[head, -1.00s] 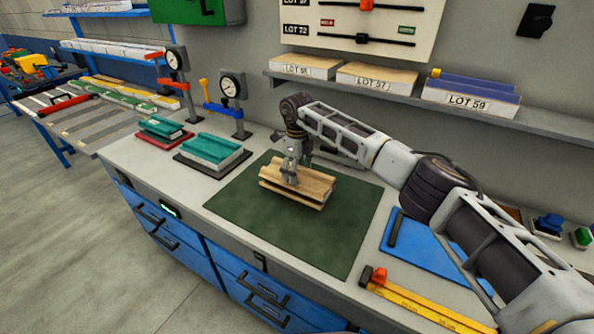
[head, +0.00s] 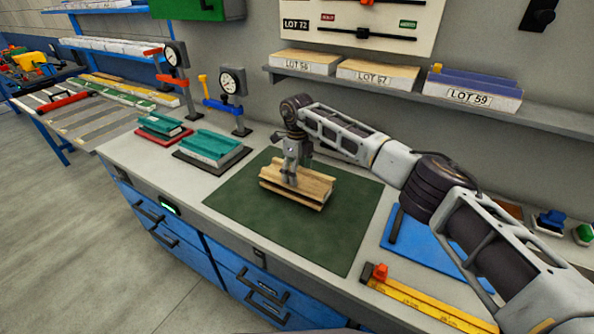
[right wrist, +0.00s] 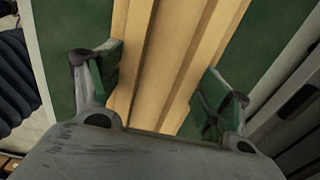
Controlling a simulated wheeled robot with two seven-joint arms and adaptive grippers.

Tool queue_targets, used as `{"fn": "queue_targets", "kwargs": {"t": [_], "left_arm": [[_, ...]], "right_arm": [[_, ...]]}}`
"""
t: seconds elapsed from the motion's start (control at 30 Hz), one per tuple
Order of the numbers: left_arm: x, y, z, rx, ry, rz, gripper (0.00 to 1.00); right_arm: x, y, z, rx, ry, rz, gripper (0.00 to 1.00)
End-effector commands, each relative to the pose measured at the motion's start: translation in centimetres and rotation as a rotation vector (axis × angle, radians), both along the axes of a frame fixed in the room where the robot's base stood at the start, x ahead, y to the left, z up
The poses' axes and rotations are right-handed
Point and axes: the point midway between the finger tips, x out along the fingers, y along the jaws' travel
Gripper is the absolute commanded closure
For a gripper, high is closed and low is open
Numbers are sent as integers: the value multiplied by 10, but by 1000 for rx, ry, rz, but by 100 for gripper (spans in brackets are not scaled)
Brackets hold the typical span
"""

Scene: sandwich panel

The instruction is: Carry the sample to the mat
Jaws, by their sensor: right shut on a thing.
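The sample is a tan ribbed panel piece (head: 313,188), over the middle back part of the dark green mat (head: 325,237). My right gripper (head: 290,180) comes down on it from above and is shut on it. In the right wrist view the green-padded fingers (right wrist: 155,90) sit on both sides of the tan ribbed sample (right wrist: 180,45), with green mat showing beyond. The sample is about level, at or just above the mat; I cannot tell whether it touches. My left gripper is not in view.
Teal ribbed pieces (head: 212,146) lie left of the mat near dial gauges (head: 232,82). A blue tray (head: 425,243) and a yellow ruler (head: 425,303) lie to the right. A shelf (head: 440,103) with labelled lot boxes hangs behind. The mat's front part is clear.

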Motion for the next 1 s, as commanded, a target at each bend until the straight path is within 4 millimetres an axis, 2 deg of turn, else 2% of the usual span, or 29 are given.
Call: {"fn": "queue_targets", "kwargs": {"t": [0.7,1.0], "left_arm": [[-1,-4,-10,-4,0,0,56],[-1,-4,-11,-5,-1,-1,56]], "right_arm": [[0,0,-17,0,0,0,44],[0,0,-18,1,-1,0,44]]}}
